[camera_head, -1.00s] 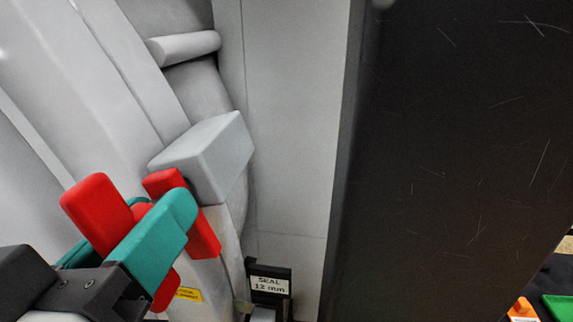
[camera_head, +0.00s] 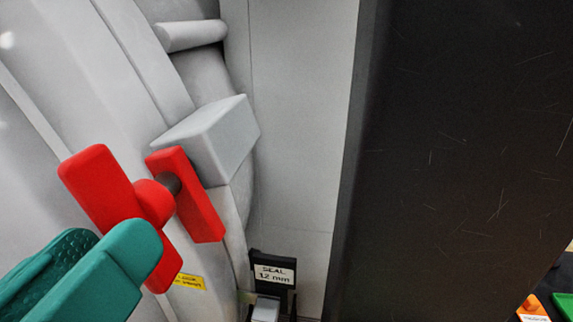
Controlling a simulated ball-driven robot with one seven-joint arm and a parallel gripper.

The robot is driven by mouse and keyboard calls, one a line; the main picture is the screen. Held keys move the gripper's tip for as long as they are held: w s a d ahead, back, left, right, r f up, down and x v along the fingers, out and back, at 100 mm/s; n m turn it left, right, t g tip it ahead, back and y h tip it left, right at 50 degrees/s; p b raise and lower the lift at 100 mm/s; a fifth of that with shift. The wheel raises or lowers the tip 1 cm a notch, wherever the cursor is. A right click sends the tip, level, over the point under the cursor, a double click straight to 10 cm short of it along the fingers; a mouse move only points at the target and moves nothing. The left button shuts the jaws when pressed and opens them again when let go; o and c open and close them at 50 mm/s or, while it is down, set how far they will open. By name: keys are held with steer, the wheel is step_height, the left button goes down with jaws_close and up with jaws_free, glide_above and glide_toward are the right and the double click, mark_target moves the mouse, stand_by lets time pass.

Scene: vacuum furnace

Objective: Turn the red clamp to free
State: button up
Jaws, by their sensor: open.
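The red clamp (camera_head: 111,199) is at the left of the head view, on the pale grey rounded furnace body. It has a long front bar that runs from upper left to lower right, a round hub, a dark pin and a second red plate (camera_head: 188,196) behind. The plate is beside a light grey block (camera_head: 216,139). My gripper (camera_head: 107,256) has teal fingers and is at the lower left, in front of the clamp's lower part. Its jaws are open and hold nothing. One finger overlaps the bar's lower end in the picture; I cannot tell whether they touch.
A large dark scratched panel (camera_head: 460,150) fills the right side. A black holder labelled SEAL 12 mm (camera_head: 273,273) stands at the bottom centre. A yellow label (camera_head: 190,282) is below the clamp. Orange (camera_head: 532,308) and green (camera_head: 563,303) items show at the lower right.

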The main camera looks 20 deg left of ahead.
steer(key=shift+b+v, duration=0.45)
steer(key=shift+v, duration=2.2)
